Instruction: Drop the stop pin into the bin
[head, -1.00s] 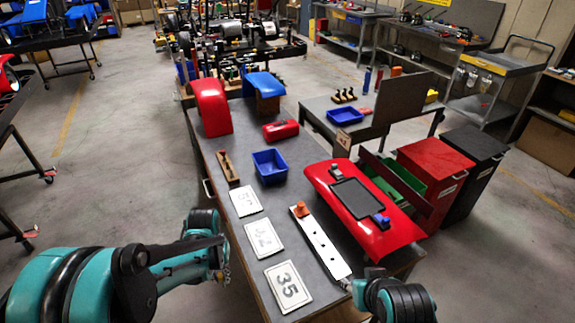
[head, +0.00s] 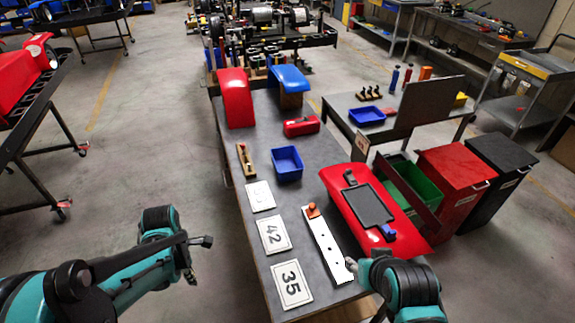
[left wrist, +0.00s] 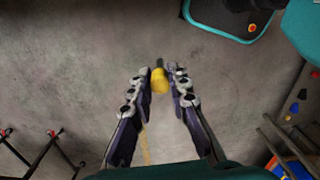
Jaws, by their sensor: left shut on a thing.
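My left gripper (head: 197,255) is off the table's left side, over the floor. In the left wrist view its fingers (left wrist: 160,76) are shut on the stop pin (left wrist: 159,80), which has a yellow body and a dark tip. A blue open bin (head: 287,165) stands on the grey table, ahead and to the right of my left gripper. My right gripper (head: 354,266) is at the near end of a long white plate (head: 325,245); my arm hides most of its fingers.
A wooden block (head: 245,160) is beside the bin. A red panel with a dark pad (head: 368,206) lies at right. Red (head: 455,185) and black lidded boxes stand beyond.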

